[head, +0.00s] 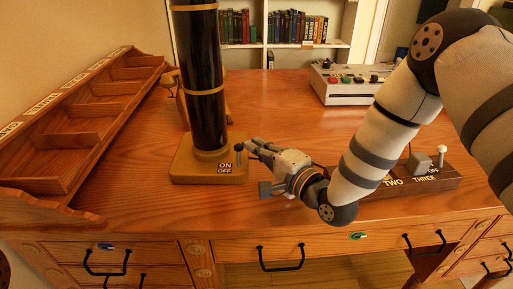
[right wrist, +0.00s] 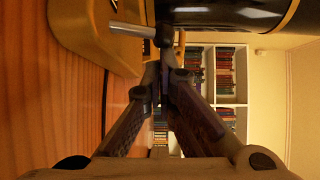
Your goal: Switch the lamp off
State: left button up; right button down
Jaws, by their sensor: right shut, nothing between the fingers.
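The lamp (head: 203,90) is a tall black column with brass bands on a wooden-looking square base (head: 190,172). The base carries an ON label above an OFF label. A small switch lever (head: 239,156) with a dark knob stands upright at the base's right edge; in the right wrist view its grey rod (right wrist: 130,29) crosses just beyond my fingertips. My right gripper (head: 254,147) is shut and empty, its fingertips beside the knob; it also shows in the right wrist view (right wrist: 165,50). I cannot tell whether they touch. My left gripper is not in view.
A dark switch board (head: 440,179) with labels TWO and THREE lies right, partly behind my right arm. A control box (head: 345,92) stands at the back right. A wooden compartment rack (head: 75,140) lines the left. The desk's middle behind the gripper is clear.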

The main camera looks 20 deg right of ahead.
jog(key=shift+s+n+t, duration=0.1)
jog(key=shift+n+t, duration=0.2)
jog(key=shift+t, duration=0.1)
jog(key=shift+s+a+r+n+t+y, duration=0.15)
jog(key=shift+s+n+t+y, duration=0.15)
jog(key=shift+n+t, duration=0.25)
jog(key=shift+s+a+p, duration=0.25)
jog(key=shift+s+p, duration=0.05)
jog(key=shift+s, duration=0.45)
dwell(2.3)
jog(key=v, duration=1.2)
jog(key=shift+r, duration=0.1)
